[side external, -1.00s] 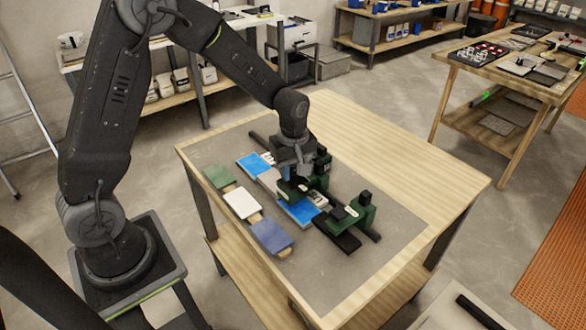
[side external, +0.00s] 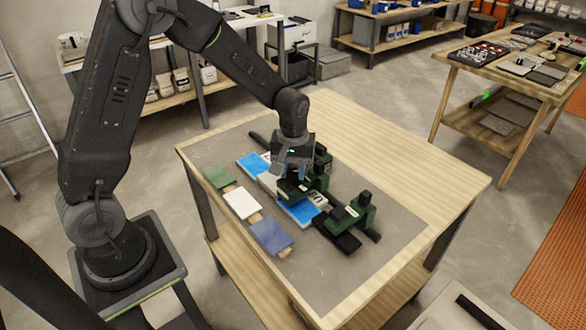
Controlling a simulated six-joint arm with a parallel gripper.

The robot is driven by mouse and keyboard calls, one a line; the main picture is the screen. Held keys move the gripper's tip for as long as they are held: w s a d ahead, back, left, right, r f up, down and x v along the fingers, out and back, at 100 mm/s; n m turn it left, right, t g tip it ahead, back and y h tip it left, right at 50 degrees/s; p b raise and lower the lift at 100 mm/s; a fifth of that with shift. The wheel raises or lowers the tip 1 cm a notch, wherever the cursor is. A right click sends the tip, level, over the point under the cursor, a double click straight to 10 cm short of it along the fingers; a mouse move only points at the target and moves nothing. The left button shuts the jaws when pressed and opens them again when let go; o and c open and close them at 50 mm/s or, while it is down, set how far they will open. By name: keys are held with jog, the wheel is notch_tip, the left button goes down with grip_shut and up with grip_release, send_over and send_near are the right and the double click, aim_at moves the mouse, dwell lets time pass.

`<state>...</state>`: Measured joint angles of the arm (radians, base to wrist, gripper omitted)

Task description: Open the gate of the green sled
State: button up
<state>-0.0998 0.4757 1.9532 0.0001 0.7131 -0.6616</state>
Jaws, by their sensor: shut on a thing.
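A green sled (side external: 319,172) with black blocks stands on the grey work surface, close against the right side of my gripper (side external: 291,177). A dark green bar (side external: 292,191), which looks like its gate, lies under the fingers above a blue tile (side external: 303,212). My gripper points down and is shut on this bar; the fingers hide the exact contact. A second green device (side external: 362,211) with a black base stands to the right, apart from my gripper. How far the gate stands open cannot be told at this size.
Green, white (side external: 241,203) and blue (side external: 271,237) tiles lie in a row on the left. Another bright blue tile (side external: 250,166) lies behind. A dark rail runs behind the green devices. The wooden table's (side external: 400,150) right and back parts are clear.

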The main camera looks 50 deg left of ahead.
aim_at(293, 171)
jog(key=m, duration=0.6)
jog(key=shift+m, duration=0.3)
jog(key=m, duration=0.5)
dwell(0.4)
jog(key=o, duration=0.9)
jog(key=shift+o, duration=0.2)
jog(key=shift+r, duration=0.1)
notch_tip(293, 171, up, 14)
